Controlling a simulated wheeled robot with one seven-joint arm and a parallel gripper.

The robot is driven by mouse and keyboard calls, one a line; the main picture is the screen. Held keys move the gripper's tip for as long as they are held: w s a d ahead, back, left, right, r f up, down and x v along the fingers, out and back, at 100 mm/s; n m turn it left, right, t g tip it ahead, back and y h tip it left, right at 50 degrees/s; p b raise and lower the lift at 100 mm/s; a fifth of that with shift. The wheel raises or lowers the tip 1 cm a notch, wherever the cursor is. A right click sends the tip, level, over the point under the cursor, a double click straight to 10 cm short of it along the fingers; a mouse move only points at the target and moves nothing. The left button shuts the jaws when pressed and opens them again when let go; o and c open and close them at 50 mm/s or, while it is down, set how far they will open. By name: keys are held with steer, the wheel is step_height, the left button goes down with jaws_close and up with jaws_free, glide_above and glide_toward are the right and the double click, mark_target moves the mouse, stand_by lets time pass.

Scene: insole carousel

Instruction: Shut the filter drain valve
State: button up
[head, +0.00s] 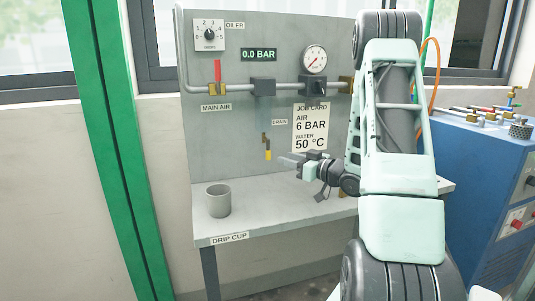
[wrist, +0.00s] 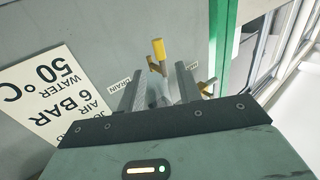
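The drain valve (head: 267,147) is on the grey panel beside the DRAIN label (head: 280,121). Its yellow-tipped lever points down along the panel. In the wrist view, which is upside down, the yellow lever tip (wrist: 159,48) points up, beyond my fingertips and roughly centred between them. My gripper (head: 291,160) is to the right of the lever and slightly lower in the head view, apart from it. In the wrist view my gripper (wrist: 159,76) has its two fingers spread, with nothing held. A grey part shows between the fingers, and I cannot tell what it is.
The red-handled main air valve (head: 218,75) is up and left on the pipe. A job card (head: 310,128) hangs right of the drain valve. A grey drip cup (head: 218,200) stands on the shelf at left. A blue cabinet (head: 480,190) stands at right.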

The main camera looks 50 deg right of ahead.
mark_target(268, 152)
steer(key=w, duration=0.8)
steer(key=shift+w+a, duration=0.15)
steer(key=shift+w, duration=0.25)
jaws_close()
